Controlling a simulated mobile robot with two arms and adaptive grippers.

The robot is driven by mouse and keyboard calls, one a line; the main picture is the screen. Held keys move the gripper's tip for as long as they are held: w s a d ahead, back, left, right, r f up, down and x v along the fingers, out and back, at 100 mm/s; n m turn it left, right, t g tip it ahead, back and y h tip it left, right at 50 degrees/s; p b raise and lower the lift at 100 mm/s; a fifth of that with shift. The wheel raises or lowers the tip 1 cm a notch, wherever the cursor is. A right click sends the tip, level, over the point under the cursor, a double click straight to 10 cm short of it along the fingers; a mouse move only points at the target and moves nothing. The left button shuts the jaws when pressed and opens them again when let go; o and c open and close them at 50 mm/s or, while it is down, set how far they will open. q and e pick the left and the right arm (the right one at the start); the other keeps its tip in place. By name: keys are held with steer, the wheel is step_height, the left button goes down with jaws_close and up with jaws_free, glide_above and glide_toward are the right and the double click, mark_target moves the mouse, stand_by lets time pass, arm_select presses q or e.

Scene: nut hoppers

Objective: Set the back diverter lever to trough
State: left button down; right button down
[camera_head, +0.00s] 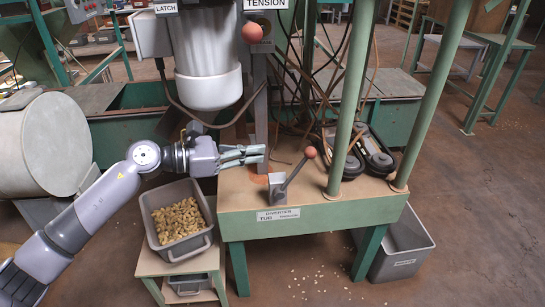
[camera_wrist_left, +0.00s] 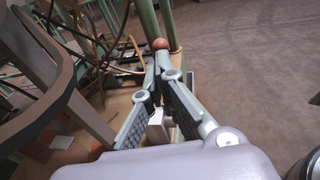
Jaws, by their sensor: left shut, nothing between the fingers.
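A diverter lever (camera_head: 293,174) with a reddish ball knob (camera_head: 310,152) stands on a grey bracket (camera_head: 277,188) on the green-legged table. It leans to the right in the head view. The plate (camera_head: 278,214) below reads DIVERTER, with TUB at left and a smaller, hard-to-read word at right. I cannot tell whether this is the back lever. My left gripper (camera_head: 263,154) is shut and empty, left of the lever and apart from the knob. In the left wrist view the knob (camera_wrist_left: 160,44) shows just beyond the closed fingertips (camera_wrist_left: 158,64). My right gripper is not in view.
A grey tub of nuts (camera_head: 180,212) sits on a stand at left. A grey bin (camera_head: 405,245) stands on the floor at right. A grey machine (camera_head: 207,60) and another ball knob (camera_head: 252,33) are above.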

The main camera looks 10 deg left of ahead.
arm_select(q)
steer(key=shift+s+a+r, duration=0.3)
steer(key=shift+a+r, duration=0.05)
steer(key=shift+a, duration=0.15)
steer(key=shift+s+a+r, duration=0.25)
steer(key=shift+a+r, duration=0.05)
steer(key=shift+a, duration=0.15)
